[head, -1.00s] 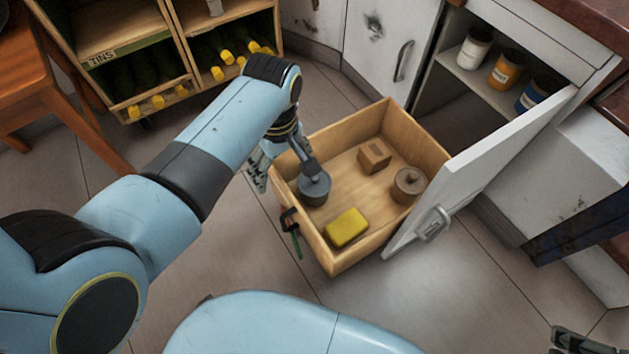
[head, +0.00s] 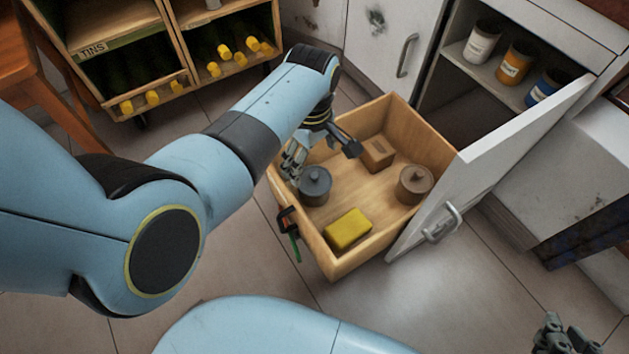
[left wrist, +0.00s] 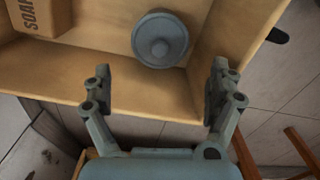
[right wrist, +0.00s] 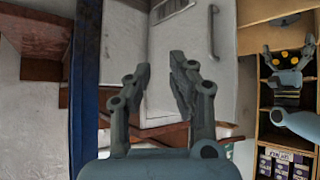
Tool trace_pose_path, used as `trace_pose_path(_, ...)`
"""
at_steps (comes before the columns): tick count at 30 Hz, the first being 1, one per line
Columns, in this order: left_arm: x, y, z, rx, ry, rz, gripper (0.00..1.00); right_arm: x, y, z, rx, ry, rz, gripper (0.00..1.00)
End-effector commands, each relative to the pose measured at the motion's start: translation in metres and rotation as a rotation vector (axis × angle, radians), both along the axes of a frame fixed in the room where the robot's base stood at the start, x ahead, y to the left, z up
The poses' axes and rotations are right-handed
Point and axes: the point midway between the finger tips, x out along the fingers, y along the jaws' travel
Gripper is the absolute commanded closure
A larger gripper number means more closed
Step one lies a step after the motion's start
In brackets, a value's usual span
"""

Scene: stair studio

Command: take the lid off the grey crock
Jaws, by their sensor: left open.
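The grey crock (head: 315,188) stands upright in the left part of the open wooden drawer (head: 333,262). Its round grey lid (head: 316,175), with a knob in the middle, sits on top. The lid also shows from above in the left wrist view (left wrist: 160,38). My left gripper (head: 322,152) is open and empty above the drawer, just beyond the crock in the head view. In the left wrist view its fingers (left wrist: 158,88) are wide apart, and the lid lies ahead of the gap, not between them. My right gripper (right wrist: 160,70) is open and empty, away from the drawer.
The drawer also holds a brown lidded crock (head: 415,184), a brown soap box (head: 376,153) and a yellow block (head: 348,229). The white drawer front (head: 490,165) rises at its right. A bottle rack (head: 190,70) stands behind left. Paint-like jars (head: 515,63) sit in the cabinet.

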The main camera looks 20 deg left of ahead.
Motion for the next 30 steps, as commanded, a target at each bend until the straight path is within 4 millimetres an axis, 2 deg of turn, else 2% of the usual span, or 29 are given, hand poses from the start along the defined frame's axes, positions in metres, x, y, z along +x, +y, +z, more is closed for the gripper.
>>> trace_pose_path(1, -0.001, 0.000, -0.007, 0.000, 0.004, 0.000, 0.09, -0.004, 0.000, -0.006, 0.001, -0.022, 0.002, 0.79)
trace_pose_path(4, -0.001, 0.000, -0.010, 0.000, 0.002, 0.000, 0.09, -0.006, 0.001, -0.007, 0.002, -0.072, 0.006, 0.79)
trace_pose_path(6, 0.000, 0.000, -0.011, 0.000, 0.001, 0.000, 0.09, 0.003, 0.002, 0.001, 0.002, -0.116, 0.011, 0.79)
trace_pose_path(14, -0.001, 0.000, -0.017, 0.000, 0.001, 0.000, 0.09, 0.020, 0.004, 0.016, 0.003, -0.223, 0.022, 0.79)
trace_pose_path(20, -0.002, 0.000, -0.032, 0.000, 0.004, 0.000, 0.09, 0.048, 0.009, 0.050, 0.005, -0.453, 0.046, 0.79)
trace_pose_path(30, -0.001, 0.000, -0.045, 0.000, 0.001, 0.000, 0.09, 0.086, 0.018, 0.126, 0.008, -0.804, 0.087, 0.79)
